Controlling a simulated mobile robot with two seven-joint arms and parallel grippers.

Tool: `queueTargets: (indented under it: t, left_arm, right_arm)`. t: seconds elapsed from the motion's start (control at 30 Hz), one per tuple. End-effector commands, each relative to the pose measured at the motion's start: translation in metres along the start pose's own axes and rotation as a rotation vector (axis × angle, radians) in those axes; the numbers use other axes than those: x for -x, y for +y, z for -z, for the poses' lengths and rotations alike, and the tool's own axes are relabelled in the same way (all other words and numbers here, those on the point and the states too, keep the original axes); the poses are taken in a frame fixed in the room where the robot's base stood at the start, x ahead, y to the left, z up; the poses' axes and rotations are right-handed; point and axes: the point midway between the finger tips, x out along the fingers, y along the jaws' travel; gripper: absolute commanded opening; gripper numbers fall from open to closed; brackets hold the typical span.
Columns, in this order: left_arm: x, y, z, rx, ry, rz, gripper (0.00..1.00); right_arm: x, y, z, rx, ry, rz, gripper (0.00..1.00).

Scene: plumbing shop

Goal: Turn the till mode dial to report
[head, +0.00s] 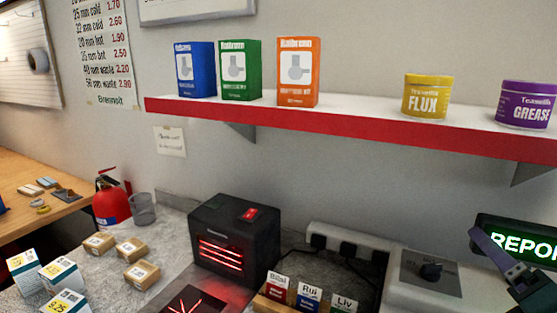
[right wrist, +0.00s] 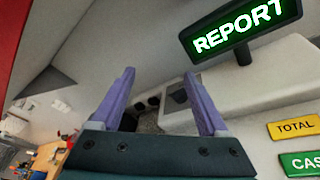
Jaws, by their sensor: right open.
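The till mode dial (head: 431,271) is a black knob on a grey plate on top of the pale till (head: 405,298), at the lower right of the head view. The till's display (head: 520,245) shows green letters, cut off by the frame edge; in the right wrist view the display (right wrist: 238,28) reads REPORT. My right gripper (head: 478,236) is to the right of the dial, in front of the display and apart from the knob. In the right wrist view its two purple fingers (right wrist: 158,75) are spread with nothing between them. My left gripper is not in view.
A red-edged shelf (head: 330,118) with boxes and tubs runs above the till. A black heater (head: 235,240) with glowing bars and a tray of labelled cards (head: 308,297) stand left of the till. TOTAL (right wrist: 295,128) and CASH-like (right wrist: 303,163) keys show in the wrist view.

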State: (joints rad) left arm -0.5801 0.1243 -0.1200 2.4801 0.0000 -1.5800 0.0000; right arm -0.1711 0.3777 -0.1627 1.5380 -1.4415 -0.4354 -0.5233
Motion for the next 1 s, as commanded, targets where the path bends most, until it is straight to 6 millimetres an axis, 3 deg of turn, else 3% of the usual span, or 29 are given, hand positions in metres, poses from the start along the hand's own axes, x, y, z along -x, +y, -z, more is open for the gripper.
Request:
queueTargets:
  t: [0.03,0.13,0.3,0.4,0.57,0.6,1.0]
  left_arm:
    - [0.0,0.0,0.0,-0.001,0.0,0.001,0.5]
    - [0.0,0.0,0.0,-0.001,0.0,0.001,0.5]
    - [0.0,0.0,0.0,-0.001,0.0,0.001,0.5]
    - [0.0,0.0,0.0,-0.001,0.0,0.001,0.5]
    - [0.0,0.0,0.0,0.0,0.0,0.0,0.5]
    - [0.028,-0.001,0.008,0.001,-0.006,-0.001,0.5]
    - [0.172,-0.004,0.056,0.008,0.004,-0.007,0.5]
  right_arm:
    - [0.016,-0.002,-0.009,-0.248,-0.064,0.073,0.78]
    - [0.051,-0.022,-0.011,-0.735,-0.165,0.283,0.78]
    - [0.129,-0.04,0.034,-1.354,-0.21,0.719,0.78]
    - [0.177,-0.029,0.066,-1.586,-0.181,0.978,0.78]
    - [0.252,0.009,0.099,-1.789,-0.082,1.354,0.78]
    - [0.252,0.027,0.076,-1.782,-0.089,1.339,0.78]
    - [0.271,0.125,-0.034,-1.774,-0.09,1.33,0.78]
